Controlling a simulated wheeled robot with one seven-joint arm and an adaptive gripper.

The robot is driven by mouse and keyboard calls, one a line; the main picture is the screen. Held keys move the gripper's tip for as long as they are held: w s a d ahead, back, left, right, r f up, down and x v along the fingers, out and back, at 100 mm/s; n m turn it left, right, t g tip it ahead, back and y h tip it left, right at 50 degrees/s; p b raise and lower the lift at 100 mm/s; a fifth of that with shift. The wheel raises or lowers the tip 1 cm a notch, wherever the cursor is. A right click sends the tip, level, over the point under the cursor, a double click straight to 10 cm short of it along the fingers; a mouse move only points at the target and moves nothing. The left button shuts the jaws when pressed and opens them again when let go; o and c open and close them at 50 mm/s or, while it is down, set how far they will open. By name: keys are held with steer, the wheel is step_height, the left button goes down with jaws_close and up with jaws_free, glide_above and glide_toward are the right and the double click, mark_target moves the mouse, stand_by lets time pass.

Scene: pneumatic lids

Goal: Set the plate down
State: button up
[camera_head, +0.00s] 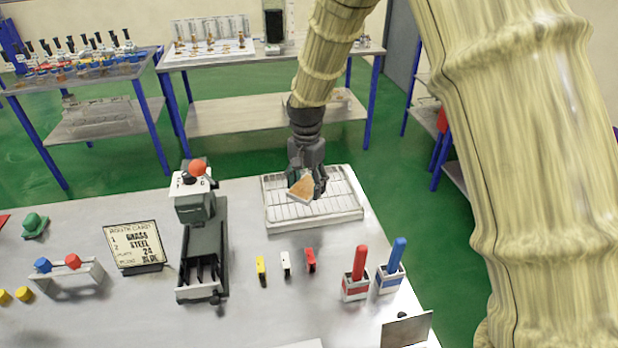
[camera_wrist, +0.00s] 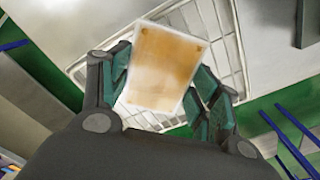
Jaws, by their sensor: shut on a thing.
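The plate (camera_head: 301,187) is a small brownish-orange piece held in my gripper (camera_head: 307,185). In the wrist view the plate (camera_wrist: 162,68) is tan with a pale border and sits tilted between the two fingers of my gripper (camera_wrist: 160,85). The fingers are shut on its sides. A white rack-like tray (camera_head: 335,222) with a slotted floor lies below, at the back right of the table. The tray (camera_wrist: 222,50) also shows behind the plate in the wrist view. The plate is over the tray; whether it touches the tray I cannot tell.
A grey machine (camera_head: 205,240) stands left of the tray, with a route card (camera_head: 134,246) beside it. Yellow, white and red small pieces (camera_head: 285,264) stand in front of the tray. Red and blue handled holders (camera_head: 355,285) stand at the right. Grey table (camera_head: 120,320) is partly clear.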

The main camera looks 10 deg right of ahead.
mark_target(309, 182)
steer(key=w, duration=0.1)
steer(key=w+d+p, duration=0.1)
steer(key=w, duration=0.3)
steer(key=shift+d+f, duration=0.3)
steer(key=shift+d, duration=0.1)
steer(key=shift+f+p, duration=1.05)
steer(key=shift+f, duration=0.7)
steer(key=shift+f, duration=0.15)
steer(key=o, duration=1.6)
step_height(309, 182, up, 12)
steer(key=b, duration=0.4)
steer(key=shift+r, duration=0.25)
